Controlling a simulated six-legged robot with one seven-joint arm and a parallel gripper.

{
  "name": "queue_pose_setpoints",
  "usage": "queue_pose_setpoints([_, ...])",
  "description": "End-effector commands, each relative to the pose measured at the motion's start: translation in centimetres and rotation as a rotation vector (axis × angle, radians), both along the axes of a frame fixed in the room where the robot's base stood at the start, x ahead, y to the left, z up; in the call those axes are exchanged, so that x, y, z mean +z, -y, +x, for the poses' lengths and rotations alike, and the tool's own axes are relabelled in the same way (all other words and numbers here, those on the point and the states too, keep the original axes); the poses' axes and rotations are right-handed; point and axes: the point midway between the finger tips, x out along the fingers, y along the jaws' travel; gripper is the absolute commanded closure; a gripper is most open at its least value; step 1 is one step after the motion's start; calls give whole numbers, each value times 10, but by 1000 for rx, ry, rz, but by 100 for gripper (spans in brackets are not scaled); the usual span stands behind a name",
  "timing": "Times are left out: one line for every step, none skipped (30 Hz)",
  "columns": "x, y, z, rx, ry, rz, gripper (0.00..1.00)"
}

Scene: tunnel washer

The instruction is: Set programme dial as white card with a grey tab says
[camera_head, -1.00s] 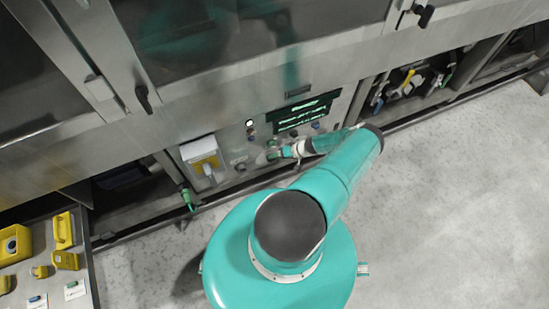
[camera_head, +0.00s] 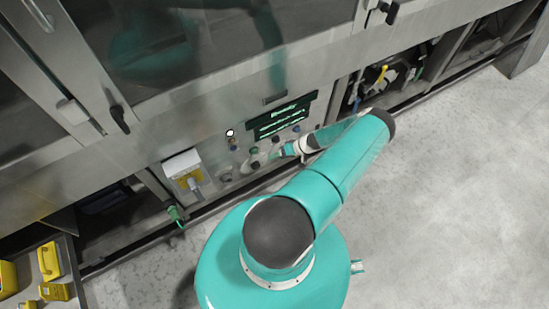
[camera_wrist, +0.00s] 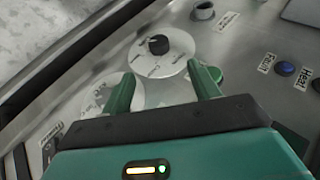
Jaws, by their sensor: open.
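In the wrist view a white dial disc (camera_wrist: 172,64) with a black knob (camera_wrist: 158,45) and printed marks round its rim sits on the steel panel. My gripper (camera_wrist: 162,82) is open, with its green fingers apart just short of this disc and nothing gripped. A second pale disc (camera_wrist: 98,95) is partly hidden behind the left finger. The marks are too blurred to tell which is the programme dial. In the head view my gripper (camera_head: 279,153) is at the panel below the lit display (camera_head: 282,118). I cannot see the white card with a grey tab.
In the head view a white-and-yellow box (camera_head: 186,172) hangs left of the dials. Yellow items (camera_head: 49,261) stand at lower left. The floor at right is clear.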

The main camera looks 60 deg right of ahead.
Motion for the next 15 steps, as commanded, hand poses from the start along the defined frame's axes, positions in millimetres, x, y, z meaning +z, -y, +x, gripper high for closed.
queue_pose_setpoints([0,-7,4,13,0,9,39])
queue_pose_setpoints([0,-13,7,22,1,16,39])
queue_pose_setpoints([0,-22,12,34,2,28,39])
queue_pose_setpoints([0,-29,16,45,3,37,39])
queue_pose_setpoints([1,-37,19,55,3,48,39])
queue_pose_setpoints([1,-48,23,67,2,60,39])
queue_pose_setpoints([1,-57,26,76,-1,68,39])
queue_pose_setpoints([1,-64,28,83,-4,72,39])
queue_pose_setpoints([1,-73,31,90,-9,79,39])
queue_pose_setpoints([1,-78,32,94,-14,79,39])
queue_pose_setpoints([1,-83,33,96,-19,79,39])
queue_pose_setpoints([1,-89,34,94,-28,77,39])
queue_pose_setpoints([2,-92,34,94,-35,71,39])
queue_pose_setpoints([2,-94,34,93,-43,63,39])
queue_pose_setpoints([2,-96,34,90,-55,50,39])
